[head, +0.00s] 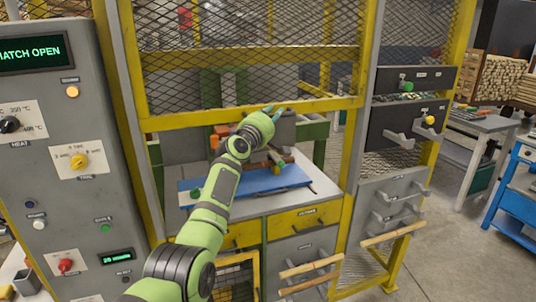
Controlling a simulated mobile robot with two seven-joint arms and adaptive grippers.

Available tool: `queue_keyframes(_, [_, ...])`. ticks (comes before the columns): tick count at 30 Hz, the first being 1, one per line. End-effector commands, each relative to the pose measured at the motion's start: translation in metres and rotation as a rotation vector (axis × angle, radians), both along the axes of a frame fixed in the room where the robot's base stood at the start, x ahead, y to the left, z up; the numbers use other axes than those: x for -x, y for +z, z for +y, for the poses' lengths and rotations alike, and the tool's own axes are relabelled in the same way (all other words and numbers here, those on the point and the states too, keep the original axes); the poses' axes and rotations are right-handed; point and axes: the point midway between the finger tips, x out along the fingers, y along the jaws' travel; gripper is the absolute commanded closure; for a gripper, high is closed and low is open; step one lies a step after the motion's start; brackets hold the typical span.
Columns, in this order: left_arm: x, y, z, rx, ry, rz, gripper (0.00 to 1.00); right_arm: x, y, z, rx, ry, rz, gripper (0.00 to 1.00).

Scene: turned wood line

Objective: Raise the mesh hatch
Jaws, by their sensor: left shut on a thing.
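The mesh hatch (250,80) is a yellow-framed wire panel in the upper middle of the head view. Its lower yellow bar sits above an open gap, with the work surface showing below. My left gripper (276,113) is at this lower bar, right of its middle, and is shut on the hatch's lower edge. My own wrist hides the exact grip. A display (30,53) on the grey panel at left shows "HATCH OPEN", its first letter cut off. My right gripper is not in view.
Behind the opening, a blue plate (260,181) with wooden pieces lies on a grey bench top (318,187). Yellow posts flank the opening. Drawers with wooden handles (310,266) project below. The grey control panel (55,150) stands close on the left. Clear floor lies at right.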

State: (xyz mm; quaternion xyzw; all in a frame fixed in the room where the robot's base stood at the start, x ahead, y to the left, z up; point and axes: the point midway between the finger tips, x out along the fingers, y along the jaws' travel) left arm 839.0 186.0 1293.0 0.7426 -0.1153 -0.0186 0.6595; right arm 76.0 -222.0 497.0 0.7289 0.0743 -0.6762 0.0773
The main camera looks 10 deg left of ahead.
Motion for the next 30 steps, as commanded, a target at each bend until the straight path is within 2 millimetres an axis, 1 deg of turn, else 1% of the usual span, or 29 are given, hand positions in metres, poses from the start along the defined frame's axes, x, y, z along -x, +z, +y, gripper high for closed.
queue_keyframes(1, [-0.004,0.025,0.001,-0.006,0.001,-0.008,1.00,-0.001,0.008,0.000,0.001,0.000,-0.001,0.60])
queue_keyframes(3, [-0.008,0.047,0.001,-0.005,0.002,-0.009,1.00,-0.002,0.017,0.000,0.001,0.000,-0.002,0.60])
queue_keyframes(6, [-0.011,0.074,0.001,-0.006,0.002,-0.010,1.00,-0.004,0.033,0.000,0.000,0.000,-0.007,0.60])
queue_keyframes(9, [-0.013,0.095,0.001,-0.007,0.001,-0.010,1.00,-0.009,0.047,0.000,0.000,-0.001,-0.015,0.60])
queue_keyframes(12, [-0.013,0.108,0.000,-0.008,0.001,-0.008,1.00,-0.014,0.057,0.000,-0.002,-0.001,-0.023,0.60])
queue_keyframes(15, [-0.013,0.116,0.000,-0.008,0.001,-0.008,1.00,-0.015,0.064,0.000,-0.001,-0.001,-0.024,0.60])
queue_keyframes(18, [-0.013,0.121,0.000,-0.007,0.001,-0.008,1.00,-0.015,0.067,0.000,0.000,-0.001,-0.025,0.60])
queue_keyframes(30, [-0.013,0.120,0.000,-0.006,0.001,-0.005,1.00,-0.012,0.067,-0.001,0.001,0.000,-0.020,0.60])
